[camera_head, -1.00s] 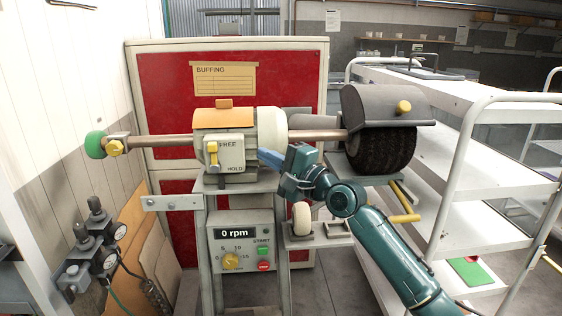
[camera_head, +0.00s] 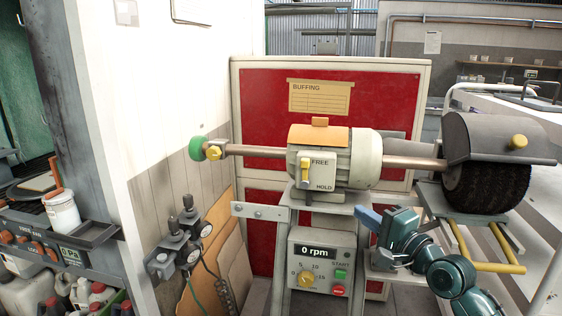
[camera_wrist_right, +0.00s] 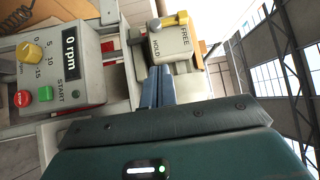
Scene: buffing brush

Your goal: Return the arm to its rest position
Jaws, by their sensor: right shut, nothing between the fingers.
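My right gripper (camera_head: 368,218) is in front of the buffing machine, to the right of its control box and below the motor. Its blue fingers are shut with nothing between them, and they also show in the right wrist view (camera_wrist_right: 158,86). My teal right arm comes in from the lower right. The buffing machine's motor (camera_head: 365,160) has an orange top and a FREE/HOLD switch box (camera_head: 318,171) with a yellow lever. The control box (camera_head: 320,262) reads 0 rpm. The black brush wheel (camera_head: 488,187) sits under a grey guard at the right. My left gripper is not in view.
A red cabinet (camera_head: 265,110) stands behind the machine. A white shelf cart (camera_head: 540,215) is at the right. Regulators with hoses (camera_head: 175,245) are at the wall on the left. A shelf with a white bucket (camera_head: 62,212) and containers is at the far left.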

